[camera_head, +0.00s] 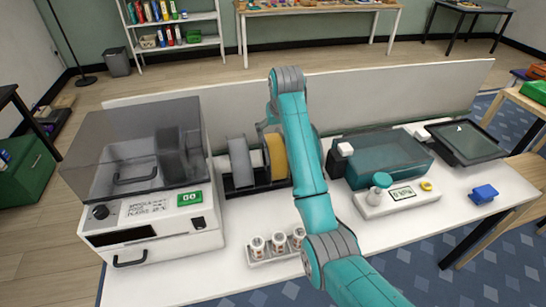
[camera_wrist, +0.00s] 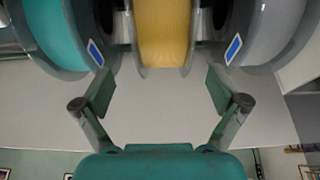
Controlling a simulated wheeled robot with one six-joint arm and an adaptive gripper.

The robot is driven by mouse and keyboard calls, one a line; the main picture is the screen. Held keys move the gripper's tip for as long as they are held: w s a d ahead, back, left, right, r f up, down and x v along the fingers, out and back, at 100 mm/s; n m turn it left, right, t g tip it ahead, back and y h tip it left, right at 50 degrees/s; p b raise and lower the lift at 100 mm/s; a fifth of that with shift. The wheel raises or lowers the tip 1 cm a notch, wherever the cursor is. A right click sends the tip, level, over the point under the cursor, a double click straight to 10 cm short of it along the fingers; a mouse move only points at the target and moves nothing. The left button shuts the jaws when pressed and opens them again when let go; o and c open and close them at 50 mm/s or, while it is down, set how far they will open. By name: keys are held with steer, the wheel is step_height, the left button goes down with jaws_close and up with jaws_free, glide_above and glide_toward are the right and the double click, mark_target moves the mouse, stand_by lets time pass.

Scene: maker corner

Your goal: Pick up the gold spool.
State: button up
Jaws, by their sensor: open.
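The gold spool (camera_head: 278,157) stands upright in a black rack (camera_head: 243,187) on the white table, partly hidden by my arm in the head view. In the wrist view the gold spool (camera_wrist: 163,32) is at top centre, between a teal spool (camera_wrist: 62,32) on the left and a grey spool (camera_wrist: 268,35) on the right. My gripper (camera_wrist: 161,90) is open and empty. Its two fingers are spread wider than the gold winding, and the spool lies ahead of the gap between them, apart from the fingertips. In the head view the fingers are hidden.
The grey spool (camera_head: 240,160) also shows in the head view. A tray of small jars (camera_head: 275,250) sits in front. A scale (camera_head: 395,199), a teal-topped case (camera_head: 385,160) and a blue block (camera_head: 484,193) are right.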

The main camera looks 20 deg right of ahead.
mark_target(273, 135)
steer(key=x, duration=0.5)
steer(key=shift+a, duration=0.2)
steer(key=shift+c, duration=0.3)
steer(key=c, duration=1.6)
steer(key=shift+r, duration=0.15)
jaws_close()
steer(key=shift+w+r, duration=0.1)
